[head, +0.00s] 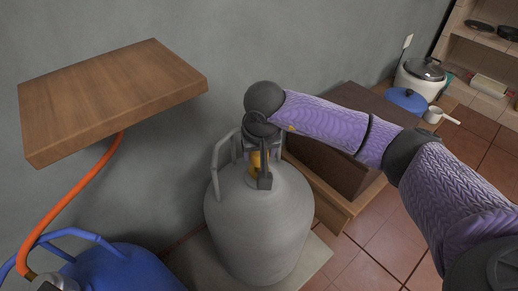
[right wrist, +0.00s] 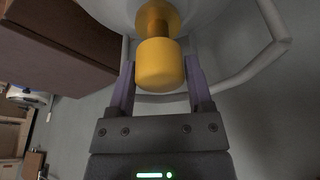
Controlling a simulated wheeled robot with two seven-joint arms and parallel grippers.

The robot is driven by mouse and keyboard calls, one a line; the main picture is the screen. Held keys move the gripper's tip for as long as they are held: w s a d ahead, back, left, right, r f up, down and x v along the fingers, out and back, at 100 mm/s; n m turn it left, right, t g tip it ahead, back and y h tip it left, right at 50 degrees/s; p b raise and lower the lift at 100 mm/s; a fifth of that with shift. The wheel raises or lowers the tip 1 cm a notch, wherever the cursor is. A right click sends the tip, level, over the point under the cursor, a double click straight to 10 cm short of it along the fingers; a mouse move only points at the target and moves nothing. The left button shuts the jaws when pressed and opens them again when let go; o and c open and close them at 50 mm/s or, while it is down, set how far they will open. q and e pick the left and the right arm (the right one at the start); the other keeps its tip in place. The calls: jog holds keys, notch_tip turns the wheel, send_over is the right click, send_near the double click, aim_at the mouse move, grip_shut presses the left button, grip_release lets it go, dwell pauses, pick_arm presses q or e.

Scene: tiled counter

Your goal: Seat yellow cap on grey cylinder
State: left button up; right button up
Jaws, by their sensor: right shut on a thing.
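The grey cylinder (head: 258,225) stands upright at the centre of the head view, with a grey handle frame around its top. My right gripper (head: 262,172) reaches down over that top and is shut on the yellow cap (head: 256,161), mostly hidden behind the fingers. In the right wrist view the cap (right wrist: 160,66) lies between the two fingers, in line with the brass valve (right wrist: 157,18) of the cylinder. Cap and valve appear to meet, but I cannot tell how far the cap is seated. My left gripper is not in view.
The handle frame (right wrist: 275,45) rises close beside my right gripper. A blue cylinder (head: 120,268) with an orange hose (head: 75,196) stands at lower left, under a wooden shelf (head: 110,95). A brown box (head: 335,150) stands right of the grey cylinder.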

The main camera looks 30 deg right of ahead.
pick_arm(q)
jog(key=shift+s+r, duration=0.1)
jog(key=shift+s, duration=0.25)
pick_arm(e)
jog(key=shift+f, duration=0.2)
grip_shut()
jog(key=shift+f+b, duration=0.3)
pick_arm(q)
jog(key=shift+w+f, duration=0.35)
pick_arm(e)
jog(key=shift+r, duration=0.1)
jog(key=shift+r+p, duration=1.3)
jog(key=shift+r, duration=0.5)
jog(key=shift+r+p, duration=0.85)
jog(key=shift+r, duration=0.35)
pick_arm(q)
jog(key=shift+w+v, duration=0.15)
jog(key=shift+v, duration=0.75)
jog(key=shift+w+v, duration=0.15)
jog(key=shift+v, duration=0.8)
pick_arm(e)
jog(key=shift+f, duration=0.1)
